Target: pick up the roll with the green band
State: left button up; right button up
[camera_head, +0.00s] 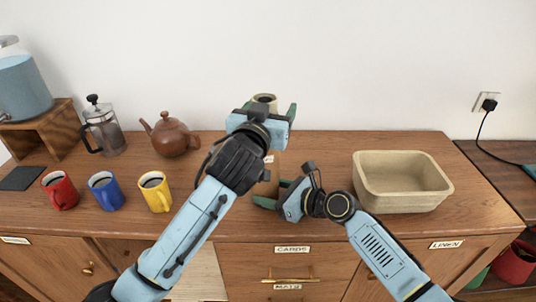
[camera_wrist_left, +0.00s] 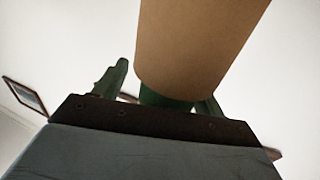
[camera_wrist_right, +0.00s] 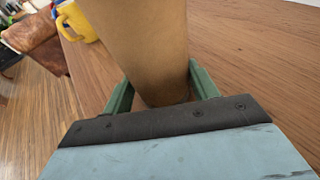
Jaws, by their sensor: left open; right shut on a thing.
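My right gripper (camera_head: 271,193) is shut on the roll low down; in the right wrist view the roll (camera_wrist_right: 140,45) sits between the green fingers. My left gripper (camera_head: 268,111) is open at the roll's upper part; in the left wrist view the roll (camera_wrist_left: 200,40) passes close to its right finger.
A beige basket (camera_head: 400,205) stands to the right. Red (camera_head: 62,196), blue (camera_head: 106,196) and yellow (camera_head: 157,199) mugs, a brown teapot (camera_head: 171,138) and a French press (camera_head: 104,132) stand to the left. The top between roll and basket is clear.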

pick_arm(q)
jog(key=shift+c, duration=0.2)
pick_arm(e)
jog(key=shift+f, duration=0.15)
pick_arm(q)
jog(key=c, duration=1.4)
jog(key=shift+r, duration=0.1)
notch_tip(320, 180, up, 28)
jog(key=shift+f, duration=0.1)
pick_arm(e)
jog(key=o, duration=0.8)
